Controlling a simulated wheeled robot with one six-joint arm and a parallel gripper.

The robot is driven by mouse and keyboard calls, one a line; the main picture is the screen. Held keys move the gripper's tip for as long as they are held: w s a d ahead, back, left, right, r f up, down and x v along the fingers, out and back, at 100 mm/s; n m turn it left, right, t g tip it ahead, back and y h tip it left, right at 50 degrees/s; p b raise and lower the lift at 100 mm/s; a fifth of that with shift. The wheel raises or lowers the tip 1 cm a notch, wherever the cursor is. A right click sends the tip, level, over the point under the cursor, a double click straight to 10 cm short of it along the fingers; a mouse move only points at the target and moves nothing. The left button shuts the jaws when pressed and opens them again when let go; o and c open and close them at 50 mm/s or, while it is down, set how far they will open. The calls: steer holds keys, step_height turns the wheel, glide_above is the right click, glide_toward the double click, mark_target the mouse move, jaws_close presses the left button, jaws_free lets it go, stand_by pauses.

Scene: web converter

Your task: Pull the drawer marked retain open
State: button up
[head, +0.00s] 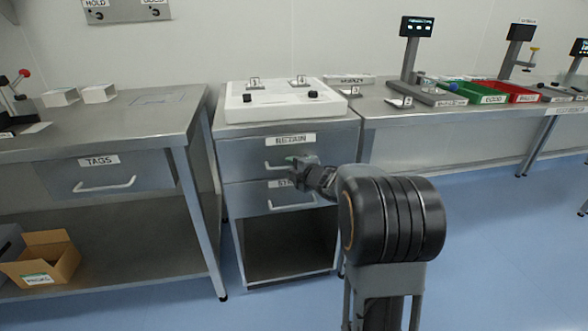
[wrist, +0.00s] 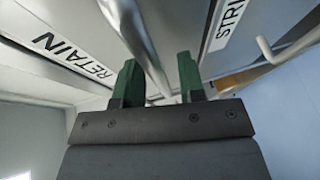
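The retain drawer (head: 245,166) is the upper drawer of the middle metal cabinet and looks shut. Its label is hard to read in the head view, but the wrist view shows the RETAIN label (wrist: 72,56) clearly. The drawer's bar handle (wrist: 137,38) runs between the two green fingers of my gripper (wrist: 159,78). The fingers are apart, with a gap showing beside the bar. In the head view my gripper (head: 298,164) is at the upper drawer's handle and hides part of it.
The lower drawer (head: 245,199) has its own handle, and its STRI... label is partly hidden. A white tray (head: 265,108) sits on the cabinet. A bench with a TAGS drawer (head: 125,174) stands left, above a cardboard box (head: 50,262). Blue floor is clear at right.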

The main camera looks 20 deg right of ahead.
jaws_close()
stand_by(0.3)
stand_by(0.3)
